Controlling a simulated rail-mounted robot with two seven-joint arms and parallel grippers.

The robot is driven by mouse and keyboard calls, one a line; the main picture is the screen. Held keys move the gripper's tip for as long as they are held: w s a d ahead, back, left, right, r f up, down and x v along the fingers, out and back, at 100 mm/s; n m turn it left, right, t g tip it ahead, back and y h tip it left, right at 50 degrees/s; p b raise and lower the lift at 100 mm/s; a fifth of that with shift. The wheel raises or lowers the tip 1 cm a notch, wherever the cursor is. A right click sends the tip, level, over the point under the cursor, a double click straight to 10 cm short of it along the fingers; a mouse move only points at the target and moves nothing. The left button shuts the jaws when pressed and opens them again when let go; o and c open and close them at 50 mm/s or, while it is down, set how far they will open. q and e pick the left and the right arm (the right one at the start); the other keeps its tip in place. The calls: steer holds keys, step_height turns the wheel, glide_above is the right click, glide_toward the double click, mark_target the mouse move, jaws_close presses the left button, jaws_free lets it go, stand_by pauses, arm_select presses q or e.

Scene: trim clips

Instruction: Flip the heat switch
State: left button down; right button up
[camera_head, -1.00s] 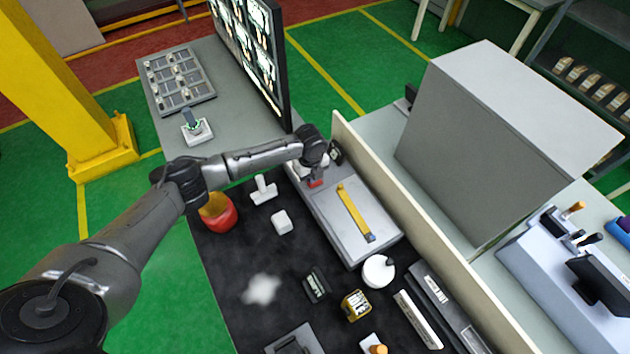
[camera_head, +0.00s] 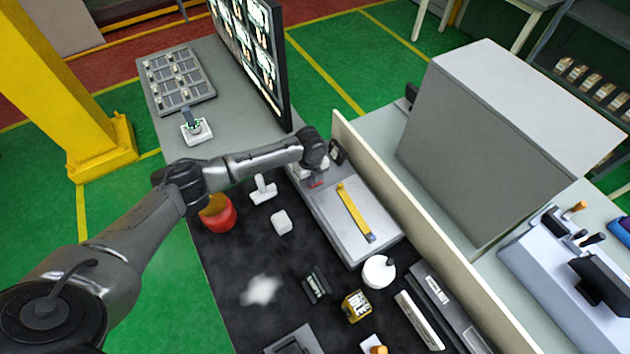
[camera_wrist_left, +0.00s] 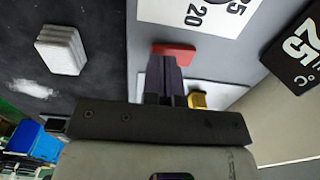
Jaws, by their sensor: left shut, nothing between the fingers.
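The grey sealing unit (camera_head: 338,215) with a yellow bar (camera_head: 355,211) stands on the black mat against the cream partition. A red switch (camera_wrist_left: 173,49) sits on its top in the left wrist view, beside a white dial plate (camera_wrist_left: 200,14); a sliver of red (camera_head: 316,184) shows in the head view. My left gripper (camera_wrist_left: 164,62) is shut and empty, its fingertips at the near edge of the red switch. Contact cannot be told. In the head view the left gripper (camera_head: 312,172) is over the unit's far end, mostly hidden by its wrist. My right gripper is not in view.
A dark 25 °C display (camera_wrist_left: 300,50) stands close by the switch. A white block (camera_head: 281,222), a white T-shaped piece (camera_head: 263,189) and a red pot (camera_head: 218,216) lie left of the unit. A white round container (camera_head: 379,271) stands near its front end. A monitor (camera_head: 255,60) rises behind.

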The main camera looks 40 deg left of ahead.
arm_select(q)
steer(key=shift+f, duration=0.2)
steer(key=shift+f+b, duration=0.3)
steer(key=shift+f, duration=0.1)
steer(key=shift+r, duration=0.1)
step_height(320, 180, up, 3)
steer(key=p, duration=0.3)
step_height(320, 180, up, 4)
steer(key=p, duration=0.4)
stand_by(0.3)
stand_by(0.4)
